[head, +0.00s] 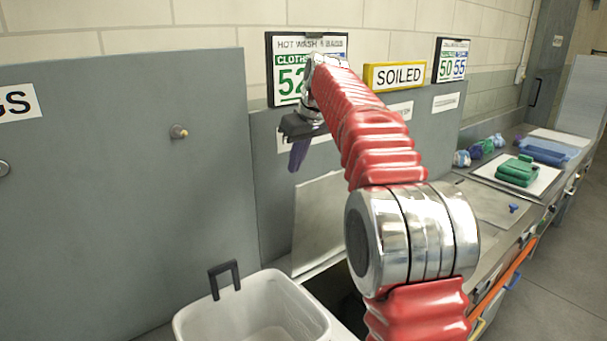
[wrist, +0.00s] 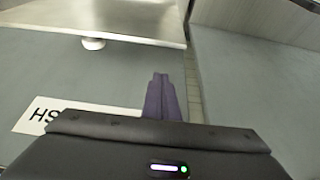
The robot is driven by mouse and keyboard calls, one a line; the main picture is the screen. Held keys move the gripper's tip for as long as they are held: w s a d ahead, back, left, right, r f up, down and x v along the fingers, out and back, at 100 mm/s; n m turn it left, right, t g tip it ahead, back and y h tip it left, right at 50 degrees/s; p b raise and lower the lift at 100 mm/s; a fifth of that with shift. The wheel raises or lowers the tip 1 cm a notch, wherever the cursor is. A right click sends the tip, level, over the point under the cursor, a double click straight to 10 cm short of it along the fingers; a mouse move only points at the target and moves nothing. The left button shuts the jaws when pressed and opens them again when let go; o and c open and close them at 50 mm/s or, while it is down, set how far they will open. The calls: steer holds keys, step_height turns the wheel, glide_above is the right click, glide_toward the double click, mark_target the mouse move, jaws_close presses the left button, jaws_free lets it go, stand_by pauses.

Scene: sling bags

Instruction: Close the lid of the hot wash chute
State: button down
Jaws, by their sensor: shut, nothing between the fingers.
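The hot wash chute lid (head: 321,215) is a plain metal panel standing open and tilted below the HOT WASH sign. A dark opening (head: 343,303) shows at its foot, partly hidden by my arm. In the wrist view the lid (wrist: 110,14) fills the upper left, with a pale round knob (wrist: 93,43) on the side towards the grey panel. My gripper (head: 297,160) hangs above the lid's top edge, near the grey back panel. Its purple fingers are shut and empty; in the wrist view the fingertips (wrist: 160,78) appear close to the lid's edge, with contact unclear.
A large grey panel (head: 125,180) with a knob stands at left. Folded green cloth (head: 518,170) and a blue tray (head: 547,151) lie on the counter at right.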

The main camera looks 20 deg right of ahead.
mark_target(304, 190)
steer(key=shift+s+d+f, duration=0.35)
steer(key=shift+s+f, duration=0.2)
steer(key=shift+s, duration=0.2)
steer(key=shift+s+d+f, duration=0.3)
steer(key=shift+s+f, duration=0.2)
steer(key=shift+s, duration=0.25)
